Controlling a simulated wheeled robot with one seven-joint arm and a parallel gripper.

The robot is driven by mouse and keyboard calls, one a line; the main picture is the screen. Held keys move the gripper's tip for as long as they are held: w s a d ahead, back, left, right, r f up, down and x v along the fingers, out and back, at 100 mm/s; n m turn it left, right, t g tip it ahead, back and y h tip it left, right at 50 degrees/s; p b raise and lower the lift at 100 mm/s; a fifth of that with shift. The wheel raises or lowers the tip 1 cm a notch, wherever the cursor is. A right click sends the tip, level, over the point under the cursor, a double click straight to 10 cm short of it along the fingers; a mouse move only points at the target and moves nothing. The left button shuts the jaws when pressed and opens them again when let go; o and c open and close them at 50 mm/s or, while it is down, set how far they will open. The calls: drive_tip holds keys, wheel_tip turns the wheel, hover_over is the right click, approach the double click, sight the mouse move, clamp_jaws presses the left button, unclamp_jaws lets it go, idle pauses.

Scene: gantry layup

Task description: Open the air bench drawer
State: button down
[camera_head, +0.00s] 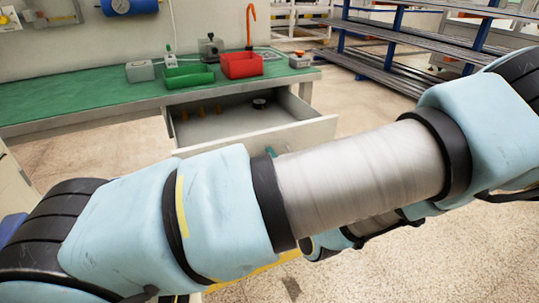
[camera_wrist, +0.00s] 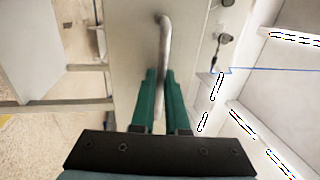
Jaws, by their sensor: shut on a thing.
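The air bench (camera_head: 75,100) has a green top and stands at the left and back in the head view. Its drawer (camera_head: 312,133) is pulled out, and its inside shows. A dark round item (camera_head: 259,103) and several small brass-coloured items (camera_head: 217,108) are in it. In the wrist view, the metal bar handle (camera_wrist: 164,40) runs along the pale drawer front (camera_wrist: 130,45). My gripper (camera_wrist: 160,75) has green fingers, one on each side of the handle, and is shut on it.
A rack with blue posts (camera_head: 398,22) and long metal shelves stands at the back right. Bare floor lies between the drawer and the rack.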

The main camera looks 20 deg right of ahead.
drive_tip(key=c, duration=1.2)
unclamp_jaws()
drive_tip(key=b+v, duration=0.1)
drive_tip(key=v, duration=0.9)
drive_tip(key=shift+s, duration=0.35)
drive_tip(key=shift+d+f, duration=0.1)
drive_tip(key=shift+d, duration=0.05)
